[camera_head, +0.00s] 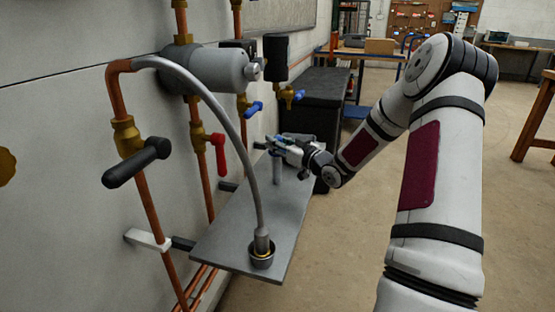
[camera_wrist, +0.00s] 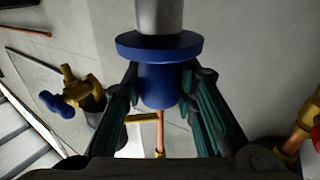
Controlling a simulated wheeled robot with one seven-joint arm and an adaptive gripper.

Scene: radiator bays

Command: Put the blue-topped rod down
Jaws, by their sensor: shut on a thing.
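My gripper (camera_head: 275,144) is at the far part of the grey shelf (camera_head: 222,240) in the head view. It is shut on the blue top of the blue-topped rod (camera_head: 277,172). The rod's grey shaft hangs upright below the fingers, over the shelf; I cannot tell whether its lower end touches the shelf. In the wrist view the rod's blue top and wide blue collar (camera_wrist: 158,46) sit between the fingers (camera_wrist: 163,95). The grey shaft runs out of the upper edge of that view.
A grey hose (camera_head: 232,130) arches over the shelf into a round fitting (camera_head: 261,256) at its near end. Copper pipes with a black-handled valve (camera_head: 137,164), a red-handled valve (camera_head: 218,152) and a blue-handled valve (camera_head: 254,108) line the wall. A black cabinet (camera_head: 322,105) stands beyond the shelf.

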